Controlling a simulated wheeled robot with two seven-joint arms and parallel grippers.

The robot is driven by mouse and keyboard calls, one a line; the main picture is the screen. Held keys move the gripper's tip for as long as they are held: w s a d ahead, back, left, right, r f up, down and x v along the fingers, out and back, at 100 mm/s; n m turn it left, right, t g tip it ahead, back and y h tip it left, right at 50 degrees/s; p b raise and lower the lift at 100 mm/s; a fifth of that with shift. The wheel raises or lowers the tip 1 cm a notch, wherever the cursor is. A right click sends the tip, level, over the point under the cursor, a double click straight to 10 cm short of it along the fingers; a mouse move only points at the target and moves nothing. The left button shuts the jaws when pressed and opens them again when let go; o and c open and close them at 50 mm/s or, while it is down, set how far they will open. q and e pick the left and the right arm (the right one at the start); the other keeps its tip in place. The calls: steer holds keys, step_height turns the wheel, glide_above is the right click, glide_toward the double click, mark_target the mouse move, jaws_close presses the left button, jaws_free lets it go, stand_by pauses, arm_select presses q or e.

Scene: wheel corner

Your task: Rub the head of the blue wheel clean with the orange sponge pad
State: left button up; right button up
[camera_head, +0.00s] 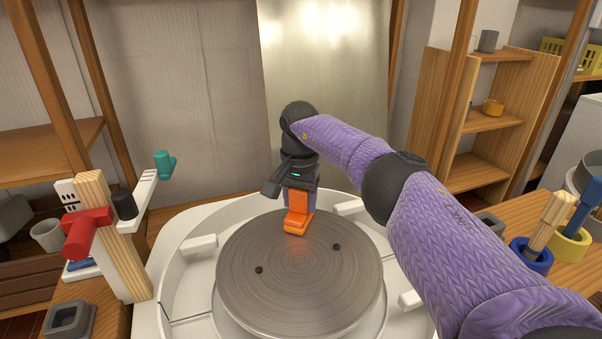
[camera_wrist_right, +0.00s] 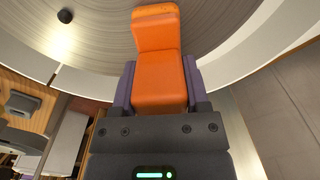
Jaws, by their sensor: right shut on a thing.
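The wheel head (camera_head: 300,290) is a round grey-brown disc with fine rings, set in a white basin (camera_head: 185,262); I see no blue on it. Two small dark studs (camera_head: 259,270) show on the disc, and one shows in the right wrist view (camera_wrist_right: 65,16). My right gripper (camera_head: 300,190) points down over the disc's far edge, shut on the orange sponge pad (camera_head: 297,222). The pad also shows between the fingers in the right wrist view (camera_wrist_right: 160,75). Its foot is at or just above the disc; I cannot tell if they touch. My left gripper is out of view.
A wooden post with a red part (camera_head: 85,232) and a teal cup (camera_head: 164,164) stands left of the basin. A blue pot (camera_head: 531,255) and a yellow pot (camera_head: 570,246) with tools stand at right. My right arm crosses the right side. The disc's front is clear.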

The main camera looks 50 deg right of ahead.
steer(key=shift+w+a+f, duration=0.1)
steer(key=shift+w+a, duration=0.2)
steer(key=shift+a, duration=0.35)
steer(key=shift+d, duration=0.1)
steer(key=shift+s+d, duration=0.4)
steer(key=shift+d, duration=0.35)
steer(key=shift+w+a, duration=0.35)
steer(key=shift+a, duration=0.35)
steer(key=shift+w+a, duration=0.1)
steer(key=shift+a, duration=0.05)
